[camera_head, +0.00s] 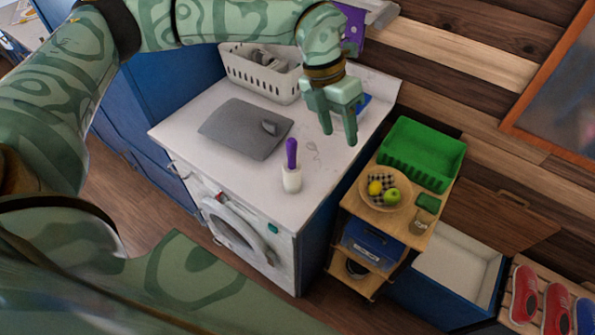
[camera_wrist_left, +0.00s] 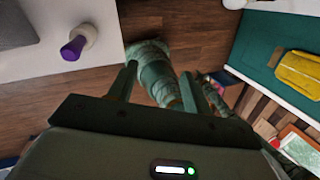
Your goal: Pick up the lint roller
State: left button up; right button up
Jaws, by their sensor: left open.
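The lint roller (camera_head: 291,168), with a purple handle and a white lower part, stands upright near the front edge of the white washer top (camera_head: 222,100). It also shows in the left wrist view (camera_wrist_left: 77,44), at the upper left, outside the jaws. My left gripper (camera_head: 338,136) is open and empty, pointing down above the right part of the washer top. It is to the right of the lint roller and farther back, apart from it. In the left wrist view its fingers (camera_wrist_left: 158,84) have nothing held between them. My right gripper is not in view.
A grey mat (camera_head: 240,130) with a small grey item lies left of the roller. A white basket (camera_head: 262,75) stands behind. To the right, a wooden cart (camera_head: 350,205) carries a fruit bowl (camera_head: 369,201) and a green crate (camera_head: 425,150). The washer top around the roller is mostly clear.

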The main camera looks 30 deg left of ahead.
pick_arm(q)
jog(key=w+a+r+n+y, duration=0.2)
jog(key=a+r+n+y, duration=0.15)
jog(key=a, duration=0.75)
send_near(291, 140)
jog(key=shift+m, duration=0.35)
jog(key=f, duration=0.5)
jog(key=shift+s+d+f, duration=0.1)
jog(key=shift+d+f, duration=0.15)
jog(key=shift+d, duration=0.15)
jog(key=f, duration=0.4)
jog(key=f+p, duration=0.1)
jog(key=f, duration=0.1)
jog(key=shift+a, duration=0.35)
jog(key=shift+r, duration=0.1)
grip_shut()
